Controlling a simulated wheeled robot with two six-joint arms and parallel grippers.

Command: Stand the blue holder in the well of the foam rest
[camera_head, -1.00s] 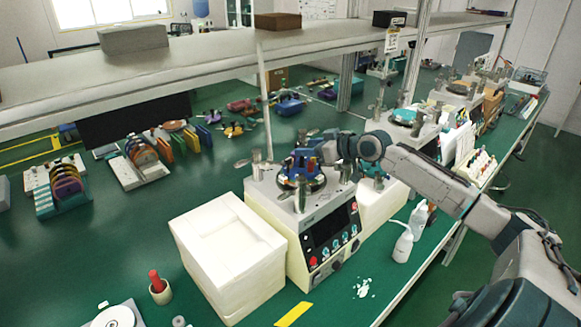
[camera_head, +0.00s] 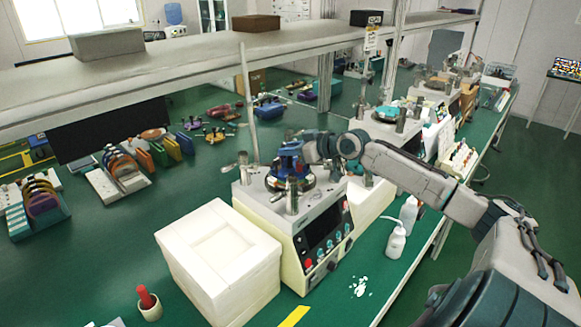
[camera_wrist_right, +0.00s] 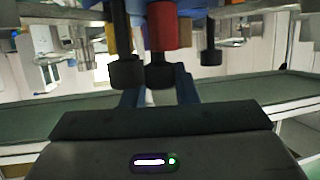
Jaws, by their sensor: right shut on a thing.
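The white foam rest (camera_head: 180,268) is a block with a square well in its top, left of the lapping machine in the head view. The well looks empty. The blue holder (camera_head: 289,161) is at the machine's round plate, small in this view. My right gripper (camera_head: 304,153) reaches in from the right and is shut on the holder. I cannot tell whether the holder touches the plate. In the right wrist view, red and yellow posts with black ends show close by the blue fingers (camera_wrist_right: 158,92). My left gripper is out of view.
The lapping machine (camera_head: 322,232) stands right beside the foam rest, with metal posts around its plate. A thin pole (camera_head: 248,105) rises behind it. White bottles (camera_head: 397,243) stand to its right. A red-handled tool in a cup (camera_head: 148,302) is front left. A long shelf (camera_head: 190,58) spans the back.

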